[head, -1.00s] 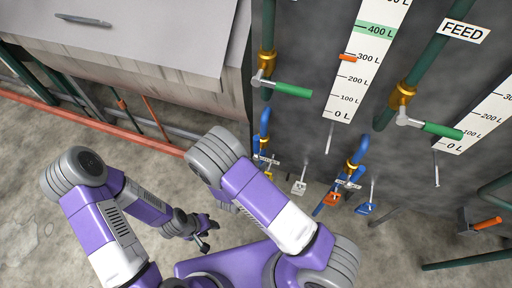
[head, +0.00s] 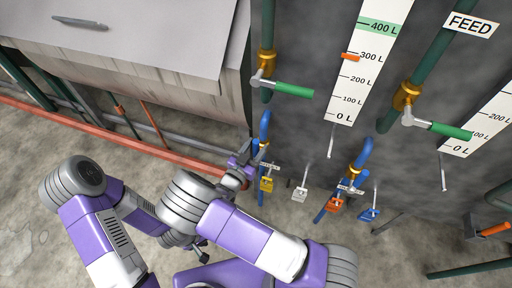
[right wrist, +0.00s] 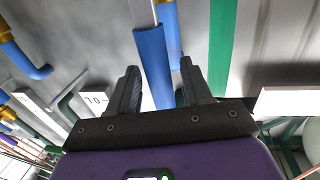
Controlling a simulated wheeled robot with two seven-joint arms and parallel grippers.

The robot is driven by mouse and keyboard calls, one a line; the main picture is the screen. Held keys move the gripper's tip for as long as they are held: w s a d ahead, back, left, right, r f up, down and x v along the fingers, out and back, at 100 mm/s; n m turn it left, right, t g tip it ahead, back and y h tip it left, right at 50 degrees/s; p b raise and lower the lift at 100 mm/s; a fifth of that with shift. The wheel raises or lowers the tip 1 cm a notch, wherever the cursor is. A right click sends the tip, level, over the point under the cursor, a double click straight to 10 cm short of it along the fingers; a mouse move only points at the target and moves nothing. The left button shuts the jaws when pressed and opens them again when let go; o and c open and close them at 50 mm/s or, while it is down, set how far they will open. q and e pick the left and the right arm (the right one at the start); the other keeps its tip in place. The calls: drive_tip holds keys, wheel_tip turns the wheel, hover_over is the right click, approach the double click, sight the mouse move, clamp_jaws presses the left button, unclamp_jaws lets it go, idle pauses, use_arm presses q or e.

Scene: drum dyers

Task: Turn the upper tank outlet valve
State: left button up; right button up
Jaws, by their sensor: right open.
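Two valves with green lever handles are on the dark tank wall, a left one (head: 290,89) and a right one (head: 450,131), each below a brass fitting. Lower down are blue pipes, a left one (head: 265,125) and a right one (head: 362,155). Which valve is the upper tank outlet is not readable. My right gripper (head: 243,168) is beside the left blue pipe's lower end. In the right wrist view it (right wrist: 160,85) is open, with a blue bar (right wrist: 152,62) ahead between the fingers; contact cannot be told. My left gripper (head: 202,252) is low, partly hidden by my right arm.
A level scale (head: 358,80) and a FEED sign (head: 470,25) are above. A red rail (head: 150,148) runs along the left. Concrete floor (head: 30,190) is clear at left.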

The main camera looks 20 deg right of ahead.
drive_tip(key=shift+w+d, duration=0.2)
drive_tip(key=shift+c, duration=0.2)
clamp_jaws()
